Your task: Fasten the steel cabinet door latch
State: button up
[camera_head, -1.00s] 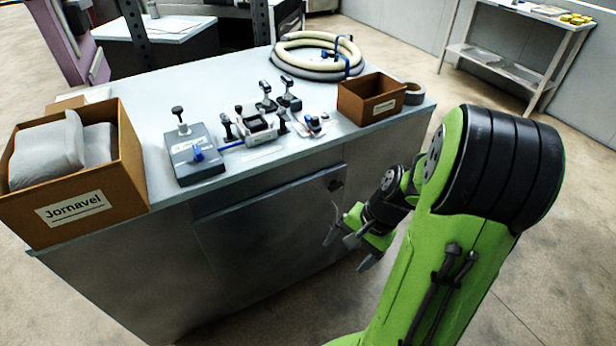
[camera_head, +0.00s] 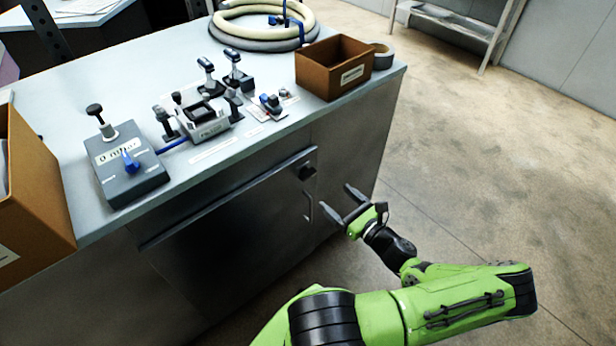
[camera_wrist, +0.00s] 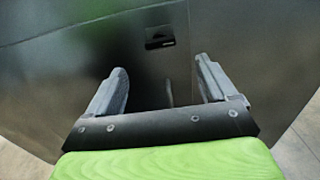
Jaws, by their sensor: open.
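The steel cabinet door (camera_head: 225,225) is a dark grey panel in the front of the bench. A small black latch (camera_head: 307,171) sits near its upper right corner, with a thin upright metal handle (camera_head: 308,206) below. My gripper (camera_head: 338,202) is open and empty, in front of the cabinet and to the right of the handle in the head view. In the wrist view, the latch (camera_wrist: 160,38) lies ahead, beyond the fingertips (camera_wrist: 161,68). The handle (camera_wrist: 168,92) shows between the fingers, apart from them. I cannot tell whether the door is fully closed.
On the bench top (camera_head: 195,65) stand a grey control box (camera_head: 125,175), several levers and clamps, a brown bin (camera_head: 333,68), a coiled hose (camera_head: 262,40) and a tape roll (camera_head: 382,55). A larger brown box (camera_head: 30,205) is at left. The floor (camera_head: 480,170) at right is clear.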

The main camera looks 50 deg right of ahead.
aim_at(310, 176)
jog(key=b+x, duration=0.2)
jog(key=x, duration=0.9)
jog(key=shift+w+f, duration=0.1)
jog(key=shift+w, duration=0.15)
jog(key=shift+c, duration=0.4)
jog(key=c, duration=1)
